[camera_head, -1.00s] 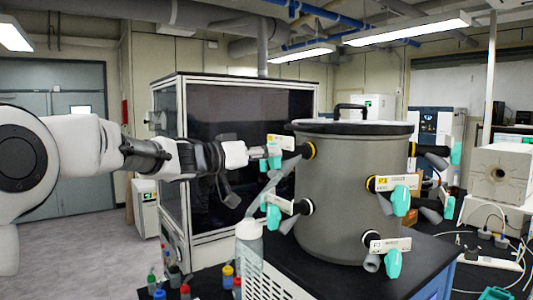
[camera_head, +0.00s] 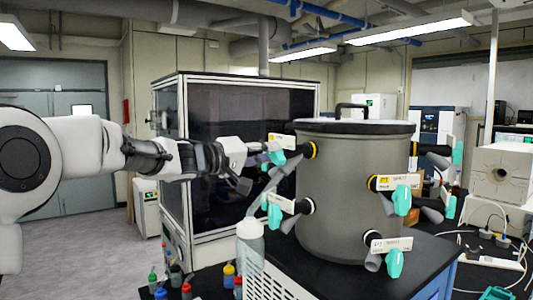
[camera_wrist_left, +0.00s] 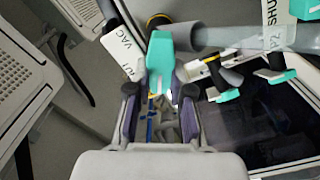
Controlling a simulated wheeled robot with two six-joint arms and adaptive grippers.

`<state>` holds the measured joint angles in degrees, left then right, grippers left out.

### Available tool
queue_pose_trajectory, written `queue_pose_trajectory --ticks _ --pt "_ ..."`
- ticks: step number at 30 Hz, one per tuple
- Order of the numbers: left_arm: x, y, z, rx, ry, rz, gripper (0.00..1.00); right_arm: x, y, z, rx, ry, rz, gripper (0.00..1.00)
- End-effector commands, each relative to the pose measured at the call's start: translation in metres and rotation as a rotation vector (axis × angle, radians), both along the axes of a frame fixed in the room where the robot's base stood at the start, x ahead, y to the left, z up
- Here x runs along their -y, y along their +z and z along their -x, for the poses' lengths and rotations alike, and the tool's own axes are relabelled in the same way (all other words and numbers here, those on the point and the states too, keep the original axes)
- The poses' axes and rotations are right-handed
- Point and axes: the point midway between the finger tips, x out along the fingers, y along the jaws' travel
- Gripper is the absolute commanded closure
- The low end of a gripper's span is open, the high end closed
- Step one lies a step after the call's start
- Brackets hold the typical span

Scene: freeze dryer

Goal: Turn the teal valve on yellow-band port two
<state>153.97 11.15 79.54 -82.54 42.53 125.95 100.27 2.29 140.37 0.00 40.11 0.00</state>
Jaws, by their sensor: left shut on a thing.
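The grey drum-shaped chamber (camera_head: 350,205) stands on the bench with several side ports carrying teal valves. My left gripper (camera_head: 262,148) reaches in from the left and is shut on the teal valve (camera_head: 277,157) of the upper-left port, which has a yellow band (camera_head: 310,150) and a white label (camera_head: 281,140). In the left wrist view the teal handle (camera_wrist_left: 160,55) shows just beyond my fingers (camera_wrist_left: 160,95). Another yellow-band port at front right has a teal valve (camera_head: 402,200) and a label (camera_head: 398,182). My right gripper is not in view.
Below the held valve is another teal valve (camera_head: 274,214) on a dark-banded port. A lower-right teal valve (camera_head: 394,263) hangs near the bench top (camera_head: 330,278). A dark-windowed cabinet (camera_head: 250,120) is behind my left gripper.

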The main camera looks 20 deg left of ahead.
Motion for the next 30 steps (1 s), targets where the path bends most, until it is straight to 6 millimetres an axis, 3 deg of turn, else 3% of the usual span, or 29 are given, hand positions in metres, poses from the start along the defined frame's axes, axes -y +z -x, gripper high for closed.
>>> queue_pose_trajectory --ticks 15,16,18,30 --pt "-0.0007 0.0053 0.0003 -0.006 0.002 0.023 1.00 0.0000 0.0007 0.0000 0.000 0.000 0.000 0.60" --pt "-0.0008 0.0052 0.0003 -0.006 0.002 0.023 0.72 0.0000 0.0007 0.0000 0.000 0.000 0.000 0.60" --pt "-0.0006 0.0046 0.0003 -0.007 0.001 0.022 0.54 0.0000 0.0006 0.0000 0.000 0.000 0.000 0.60" --pt "-0.0072 0.0022 0.0081 -0.012 0.002 0.021 0.54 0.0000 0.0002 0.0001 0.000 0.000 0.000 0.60"
